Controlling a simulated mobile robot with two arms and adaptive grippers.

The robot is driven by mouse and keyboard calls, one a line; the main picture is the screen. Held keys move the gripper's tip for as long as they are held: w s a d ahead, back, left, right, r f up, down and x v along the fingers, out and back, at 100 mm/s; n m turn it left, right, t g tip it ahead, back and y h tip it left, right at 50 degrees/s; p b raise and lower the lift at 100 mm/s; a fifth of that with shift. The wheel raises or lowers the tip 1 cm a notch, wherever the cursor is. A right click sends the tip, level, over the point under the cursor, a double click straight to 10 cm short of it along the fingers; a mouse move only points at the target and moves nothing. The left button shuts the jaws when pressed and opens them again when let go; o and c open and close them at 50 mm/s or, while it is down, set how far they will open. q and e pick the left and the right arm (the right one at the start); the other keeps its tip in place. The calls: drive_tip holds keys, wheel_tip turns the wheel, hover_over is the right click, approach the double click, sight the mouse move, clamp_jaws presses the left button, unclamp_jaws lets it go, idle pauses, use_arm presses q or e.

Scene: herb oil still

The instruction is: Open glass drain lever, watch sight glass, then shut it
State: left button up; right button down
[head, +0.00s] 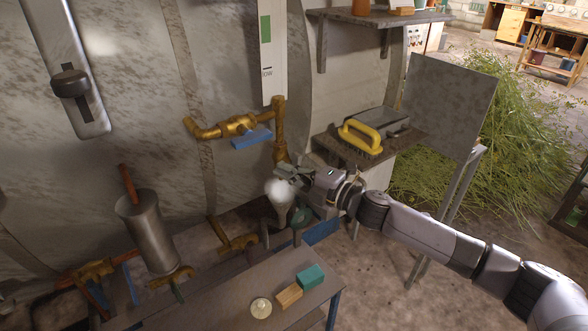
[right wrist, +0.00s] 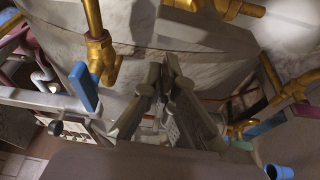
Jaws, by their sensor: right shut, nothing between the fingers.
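The sight glass (head: 266,50) is an upright white gauge with a green band above a "LOW" mark, at top centre in the head view. Brass pipework (head: 280,130) runs down beside its lower end. A brass valve with a flat blue lever (head: 252,137) sits left of this pipe. My right gripper (head: 284,174) is shut and empty near the pipe's lower end, below and right of that lever. In the right wrist view, the closed fingers (right wrist: 165,75) are apart from a blue lever (right wrist: 85,86) on a brass valve; I cannot tell which lever this is. My left gripper is out of view.
A pale puff (head: 279,189) hangs over a funnel-like vessel below my right gripper. A shelf right of it holds a yellow-handled brush (head: 360,137). The low bench (head: 225,300) carries a green block (head: 311,276), a wooden block and a round dish. A metal cylinder (head: 147,232) stands left.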

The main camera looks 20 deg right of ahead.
sight(299, 158)
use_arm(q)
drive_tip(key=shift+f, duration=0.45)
use_arm(e)
drive_tip(key=shift+w+d+f, duration=0.1)
drive_tip(key=shift+w+d, duration=0.15)
drive_tip(key=shift+d, duration=0.7)
